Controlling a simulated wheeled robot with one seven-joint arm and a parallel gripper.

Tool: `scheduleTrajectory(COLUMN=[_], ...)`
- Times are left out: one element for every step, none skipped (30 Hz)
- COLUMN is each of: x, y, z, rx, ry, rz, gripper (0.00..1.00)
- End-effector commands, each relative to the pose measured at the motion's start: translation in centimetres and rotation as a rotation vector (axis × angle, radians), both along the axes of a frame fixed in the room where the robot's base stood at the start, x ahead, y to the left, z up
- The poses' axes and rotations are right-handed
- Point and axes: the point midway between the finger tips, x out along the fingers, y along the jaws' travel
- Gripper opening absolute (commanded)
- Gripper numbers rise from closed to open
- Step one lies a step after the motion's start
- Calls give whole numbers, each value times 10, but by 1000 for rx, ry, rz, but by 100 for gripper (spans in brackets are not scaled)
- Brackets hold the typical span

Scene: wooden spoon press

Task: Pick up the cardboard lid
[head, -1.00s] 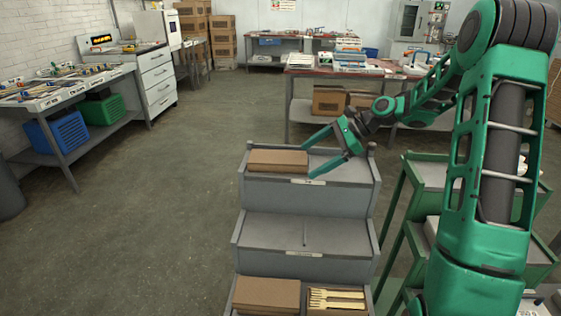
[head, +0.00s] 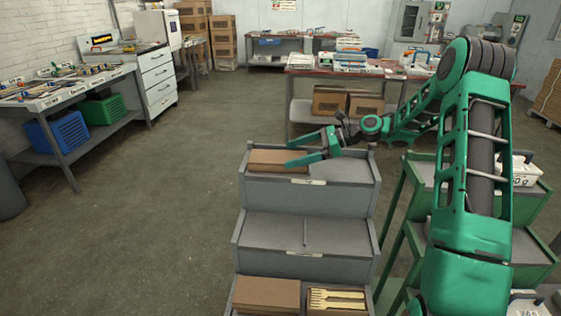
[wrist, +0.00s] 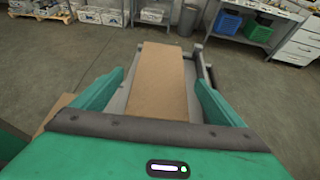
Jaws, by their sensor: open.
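A flat brown cardboard lid (head: 277,161) lies on the left part of the top tier of the grey stepped rack (head: 340,172). My gripper (head: 294,152) is open at its right end, its two green fingers pointing left over it. In the wrist view the cardboard lid (wrist: 158,80) runs lengthwise between the spread fingers of my gripper (wrist: 160,90), apart from both. Whether the fingertips have come down level with the lid cannot be told.
The rack's bottom tier holds a closed brown box (head: 266,294) and an open box of wooden spoons (head: 336,300). The middle tier (head: 305,233) is empty. A green shelf cart (head: 425,172) stands close on the right. Floor at left is clear.

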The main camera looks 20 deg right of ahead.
Motion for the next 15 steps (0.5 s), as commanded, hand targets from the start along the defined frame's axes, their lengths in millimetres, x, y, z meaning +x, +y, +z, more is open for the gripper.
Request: scheduleTrajectory(x=[1,2,3,4,6,7,9,10,11,13,13,14,15,15,15], y=[4,7,12,16,20,25,28,31,35,37,39,41,42,42,43], z=[-2,-4,-7,-9,-11,-14,-16,-17,-19,-20,-21,-22,-22,-22,-23], rx=[0,0,0,0,0,1,0,0,0,0,0,0,-1,-1,-1], ry=[0,1,0,0,1,0,0,0,0,0,-1,-1,0,-1,-1], rz=[1,2,3,3,4,3,3,4,3,2,1,1,1,0,0], gripper=[92,92,92,92,92,92,92,92,92,92,92,92,92,92,92])
